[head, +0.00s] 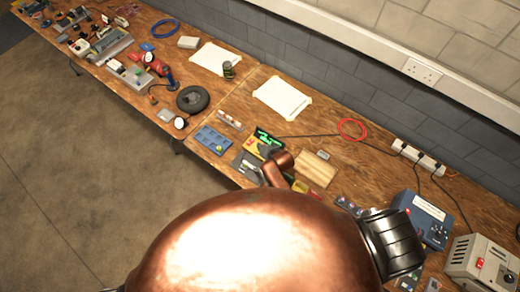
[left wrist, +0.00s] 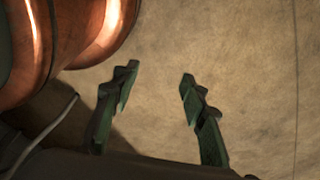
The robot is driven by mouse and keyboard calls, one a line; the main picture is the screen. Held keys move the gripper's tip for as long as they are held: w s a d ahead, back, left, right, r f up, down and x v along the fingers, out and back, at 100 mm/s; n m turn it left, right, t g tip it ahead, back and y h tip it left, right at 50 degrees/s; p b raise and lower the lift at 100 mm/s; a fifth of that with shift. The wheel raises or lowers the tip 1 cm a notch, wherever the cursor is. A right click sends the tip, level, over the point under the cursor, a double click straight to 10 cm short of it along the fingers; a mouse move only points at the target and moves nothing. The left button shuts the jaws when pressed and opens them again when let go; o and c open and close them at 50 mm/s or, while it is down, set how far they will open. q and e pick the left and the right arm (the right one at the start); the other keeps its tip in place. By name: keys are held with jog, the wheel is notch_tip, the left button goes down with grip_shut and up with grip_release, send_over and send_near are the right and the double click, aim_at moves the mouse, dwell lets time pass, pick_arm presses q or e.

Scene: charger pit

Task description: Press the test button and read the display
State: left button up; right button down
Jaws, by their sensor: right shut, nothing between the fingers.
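My right gripper (head: 266,150) is small and dark at the end of a copper arm link in the head view. It is shut and empty, over or beside a small yellow and green item (head: 250,145) on the bench. I cannot tell if they touch. No test button or readable display can be made out. A blue box (head: 420,218) with a pale label and a grey box (head: 485,262) with a red switch stand at the right. My left gripper (left wrist: 159,76) shows its two green fingers wide apart in the left wrist view, empty, over bare floor.
The wooden bench (head: 225,105) runs along the wall. A blue tray (head: 213,140), a wooden block (head: 315,170), a black ring (head: 193,99) and a red cable loop (head: 352,129) lie on it. A white socket strip (head: 418,157) is at the back. My copper arm hides the lower middle.

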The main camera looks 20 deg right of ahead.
jog(key=shift+w+f, duration=0.1)
jog(key=shift+w, duration=0.1)
jog(key=shift+s, duration=0.1)
jog(key=shift+f, duration=0.35)
pick_arm(q)
jog(key=shift+a+f, duration=0.1)
jog(key=shift+a, duration=0.05)
dwell(0.6)
jog(key=shift+s, duration=0.25)
pick_arm(e)
jog(key=shift+f, duration=0.1)
